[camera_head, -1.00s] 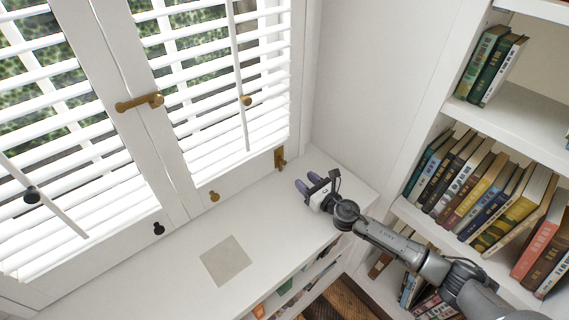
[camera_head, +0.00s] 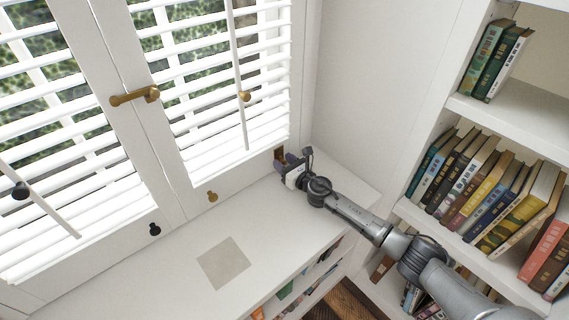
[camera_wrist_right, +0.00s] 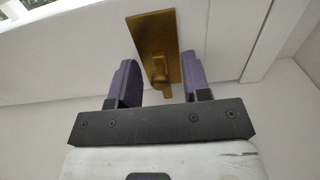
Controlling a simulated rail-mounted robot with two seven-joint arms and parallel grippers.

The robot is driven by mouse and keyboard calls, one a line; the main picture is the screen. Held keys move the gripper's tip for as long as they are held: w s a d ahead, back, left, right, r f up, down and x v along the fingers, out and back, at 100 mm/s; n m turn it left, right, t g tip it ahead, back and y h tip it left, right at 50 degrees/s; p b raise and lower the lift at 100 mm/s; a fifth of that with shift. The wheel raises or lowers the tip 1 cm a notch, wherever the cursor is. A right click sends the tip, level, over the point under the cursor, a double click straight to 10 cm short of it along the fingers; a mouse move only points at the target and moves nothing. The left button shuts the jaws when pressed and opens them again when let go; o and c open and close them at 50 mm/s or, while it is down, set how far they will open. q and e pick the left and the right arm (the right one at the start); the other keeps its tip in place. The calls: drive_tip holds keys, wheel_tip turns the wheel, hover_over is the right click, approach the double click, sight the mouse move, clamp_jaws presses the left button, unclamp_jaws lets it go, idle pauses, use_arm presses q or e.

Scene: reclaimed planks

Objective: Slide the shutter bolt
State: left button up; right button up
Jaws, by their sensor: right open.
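The brass bolt, a plate with a small knob, is on the white frame at the lower right corner of the right shutter. In the head view only a little of its plate (camera_head: 279,152) shows behind my gripper. In the right wrist view the brass plate (camera_wrist_right: 150,28) fills the top middle and its knob hangs between the fingers. My right gripper (camera_head: 285,163) is open just in front of the bolt, its purple fingers (camera_wrist_right: 160,72) on either side of the knob. I cannot tell whether they touch it. My left gripper is not in view.
A brass latch handle (camera_head: 135,96) sits where the two louvred shutters meet. The white sill (camera_head: 170,262) bears a beige square (camera_head: 223,262). Bookshelves (camera_head: 424,214) stand at the right, near my right arm.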

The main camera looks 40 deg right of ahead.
drive_tip(key=shift+c, duration=0.2)
clamp_jaws()
idle(0.4)
